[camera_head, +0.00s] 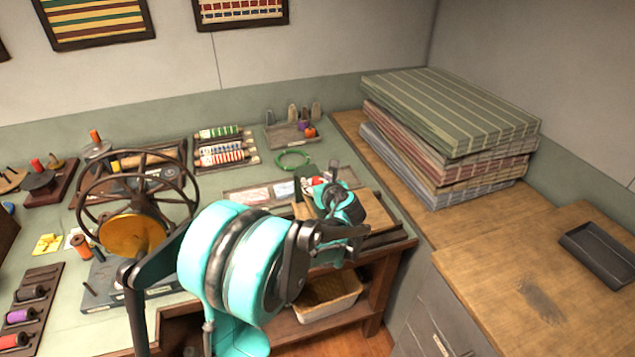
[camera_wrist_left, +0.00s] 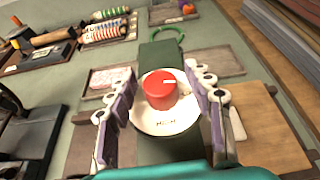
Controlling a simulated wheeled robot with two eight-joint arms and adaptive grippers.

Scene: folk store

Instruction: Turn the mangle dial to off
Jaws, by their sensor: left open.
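The mangle dial is a red knob (camera_wrist_left: 159,89) on a round white plate (camera_wrist_left: 150,122), seen in the left wrist view. A short white mark on the knob points to the right. Lettering at the plate's near edge looks like "HIGH", but it is small. My left gripper (camera_wrist_left: 163,100) is open, with one finger on each side of the dial; whether either touches the knob I cannot tell. In the head view my left gripper (camera_head: 335,196) reaches over the dial's place and hides most of it. My right gripper is not in view.
A dark spoked wheel (camera_head: 138,205) stands left of my arm. A wooden board (camera_head: 375,212) lies under my gripper. A green ring (camera_head: 293,160) and rolled textiles (camera_head: 223,153) lie behind. Folded striped cloths (camera_head: 450,125) and a black tray (camera_head: 598,252) sit on the right counter.

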